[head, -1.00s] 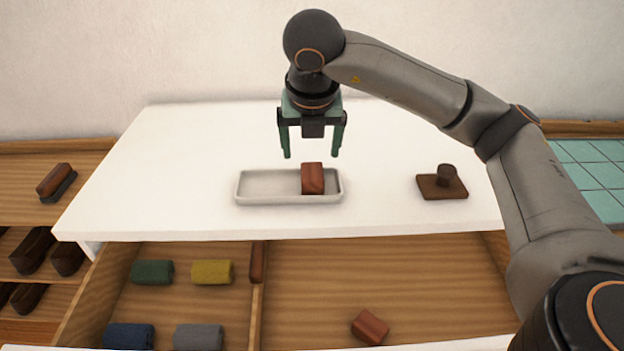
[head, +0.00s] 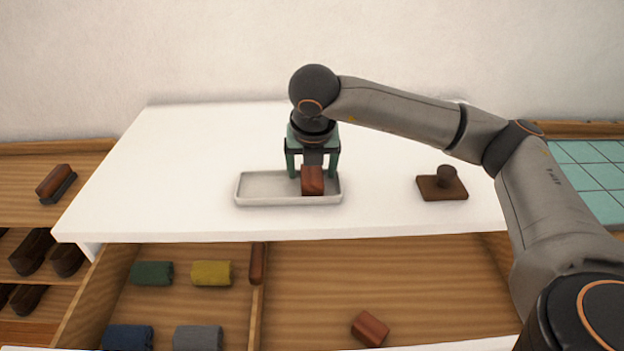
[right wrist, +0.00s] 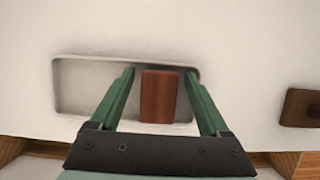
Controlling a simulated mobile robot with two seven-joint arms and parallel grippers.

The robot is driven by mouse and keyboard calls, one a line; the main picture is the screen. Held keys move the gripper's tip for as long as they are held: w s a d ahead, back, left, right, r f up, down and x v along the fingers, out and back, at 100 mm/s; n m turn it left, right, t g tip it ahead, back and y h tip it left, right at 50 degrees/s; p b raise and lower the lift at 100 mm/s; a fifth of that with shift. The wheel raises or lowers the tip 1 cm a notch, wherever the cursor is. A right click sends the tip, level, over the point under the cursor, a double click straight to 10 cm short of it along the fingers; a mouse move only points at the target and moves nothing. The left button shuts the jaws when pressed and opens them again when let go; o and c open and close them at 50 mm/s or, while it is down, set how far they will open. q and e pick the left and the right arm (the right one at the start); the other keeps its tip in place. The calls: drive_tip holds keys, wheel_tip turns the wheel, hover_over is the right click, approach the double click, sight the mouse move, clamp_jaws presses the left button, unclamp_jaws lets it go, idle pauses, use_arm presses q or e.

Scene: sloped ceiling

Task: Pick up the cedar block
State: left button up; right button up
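A reddish-brown cedar block (head: 312,181) stands in the right part of a shallow white tray (head: 262,201) on the white tabletop. My right gripper (head: 312,173) is open above it, pointing down, with green fingers on either side of the block. In the right wrist view the block (right wrist: 158,97) lies between the two fingers, with a gap on each side. Its back is partly hidden by the gripper in the head view. A similar reddish block (head: 370,329) lies in the open drawer's right compartment. My left gripper is not in view.
A brown stand with a knob (head: 442,184) sits right on the tabletop. The open drawer's left compartment holds several rolled cloths (head: 212,272). A brush (head: 56,183) and shoes (head: 33,250) are on shelves at left. The tabletop left of the tray is clear.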

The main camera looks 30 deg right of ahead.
drive_tip(key=c, duration=1.2)
clamp_jaws()
drive_tip(key=shift+r, duration=0.15)
